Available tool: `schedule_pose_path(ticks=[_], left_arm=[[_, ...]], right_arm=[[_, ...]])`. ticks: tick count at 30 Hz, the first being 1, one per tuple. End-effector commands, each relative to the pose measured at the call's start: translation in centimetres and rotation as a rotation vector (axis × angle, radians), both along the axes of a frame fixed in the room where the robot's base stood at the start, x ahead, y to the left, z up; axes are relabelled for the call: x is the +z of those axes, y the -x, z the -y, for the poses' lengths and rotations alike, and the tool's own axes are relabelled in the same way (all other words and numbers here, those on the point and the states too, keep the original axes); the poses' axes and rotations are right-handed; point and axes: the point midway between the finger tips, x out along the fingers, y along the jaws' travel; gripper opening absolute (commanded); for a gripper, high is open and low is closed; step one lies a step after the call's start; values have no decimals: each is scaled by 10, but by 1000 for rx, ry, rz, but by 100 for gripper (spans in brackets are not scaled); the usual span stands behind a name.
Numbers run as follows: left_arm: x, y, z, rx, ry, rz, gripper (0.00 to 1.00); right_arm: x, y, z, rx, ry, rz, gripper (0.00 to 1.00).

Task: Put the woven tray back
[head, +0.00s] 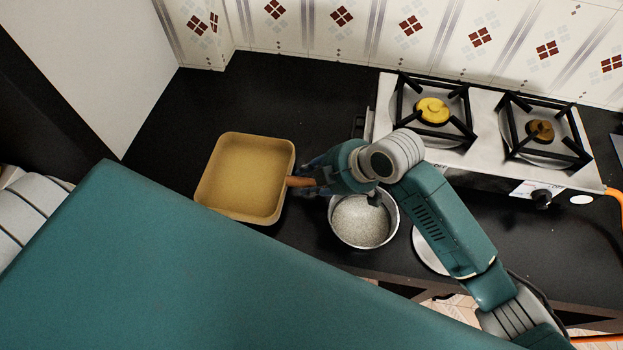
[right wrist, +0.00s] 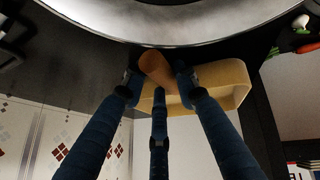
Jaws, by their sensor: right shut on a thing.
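A tan square pan (head: 245,172) with a brown handle (head: 299,182) is on the dark counter at left centre in the head view; I cannot tell if it is slightly lifted. Its surface looks smooth, and no clearly woven tray shows. My right gripper (head: 312,181) is shut on the handle, to the right of the pan. In the right wrist view the fingers (right wrist: 157,85) are around the handle (right wrist: 156,68), with the tan pan (right wrist: 235,82) behind them. My left gripper is not in view.
A metal pot (head: 335,232) of pale grains stands under my right wrist. A white disc (head: 428,255), partly hidden by my arm, lies to its right. A two-burner stove (head: 482,110) stands at the back right. The counter (head: 290,95) behind the pan is clear.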

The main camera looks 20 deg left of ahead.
Motion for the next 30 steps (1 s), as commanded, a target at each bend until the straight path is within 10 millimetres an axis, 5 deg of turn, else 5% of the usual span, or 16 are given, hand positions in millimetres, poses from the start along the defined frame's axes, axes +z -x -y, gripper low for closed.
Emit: schedule_pose_path(ticks=[14,15,17,30], left_arm=[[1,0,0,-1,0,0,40],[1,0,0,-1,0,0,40],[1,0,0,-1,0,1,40],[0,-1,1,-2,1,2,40]], right_arm=[[-16,-1,-1,-1,-3,3,0],[-15,-1,0,-1,-1,3,37],[-15,-1,0,-1,-1,3,48],[-4,-1,7,0,-2,4,48]])
